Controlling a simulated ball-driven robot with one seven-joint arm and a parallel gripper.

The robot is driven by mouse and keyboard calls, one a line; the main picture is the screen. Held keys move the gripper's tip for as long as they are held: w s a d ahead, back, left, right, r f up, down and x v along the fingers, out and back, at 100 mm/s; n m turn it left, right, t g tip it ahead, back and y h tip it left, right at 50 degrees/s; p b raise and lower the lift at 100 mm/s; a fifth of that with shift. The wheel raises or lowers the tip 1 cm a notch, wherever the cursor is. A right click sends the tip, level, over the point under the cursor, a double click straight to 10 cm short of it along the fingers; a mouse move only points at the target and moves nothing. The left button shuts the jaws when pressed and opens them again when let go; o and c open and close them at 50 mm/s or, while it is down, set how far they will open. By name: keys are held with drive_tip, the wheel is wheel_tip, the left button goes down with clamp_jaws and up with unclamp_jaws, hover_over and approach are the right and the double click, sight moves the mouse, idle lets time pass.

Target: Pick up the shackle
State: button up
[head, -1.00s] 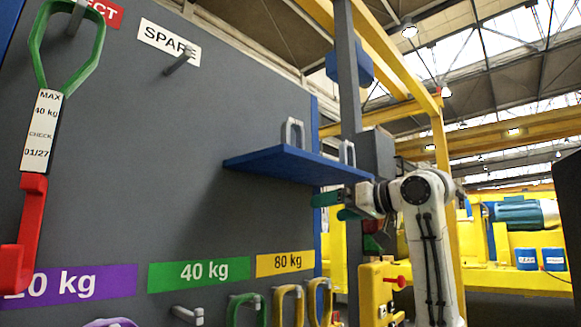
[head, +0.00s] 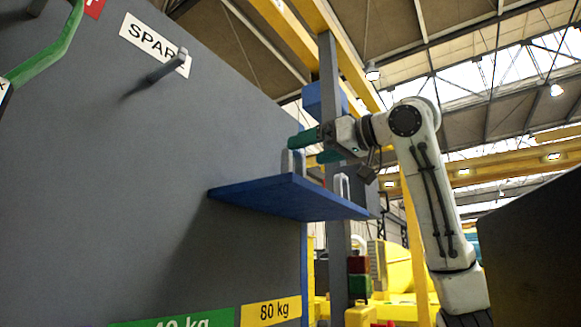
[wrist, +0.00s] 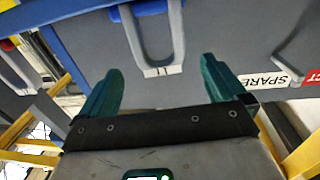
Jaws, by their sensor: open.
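Two grey U-shaped shackles stand upright on the blue shelf (head: 265,197). The left shackle (head: 287,163) is partly hidden behind my gripper's green fingers, and the right shackle (head: 341,188) stands clear in the head view. My gripper (head: 305,150) is open and empty, just above the shelf by the left shackle's top. The wrist view is upside down. There a shackle (wrist: 155,72) shows its closed end toward my open gripper (wrist: 162,65), roughly between the fingertips and apart from both. Part of another grey loop (wrist: 18,72) shows at the left.
The shelf juts from a grey board (head: 110,170) with a SPARE sign (head: 150,42) and a peg (head: 168,67). Below are a green label (head: 180,318) and a yellow 80 kg label (head: 271,311). A grey post (head: 330,110) stands behind the shelf. Open air lies above the shelf.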

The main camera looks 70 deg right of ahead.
sight(288, 159)
drive_tip(key=p+x, duration=0.3)
drive_tip(key=x, duration=0.4)
drive_tip(key=shift+w+f, duration=0.2)
drive_tip(key=shift+w, duration=0.05)
drive_tip(key=c, duration=1.4)
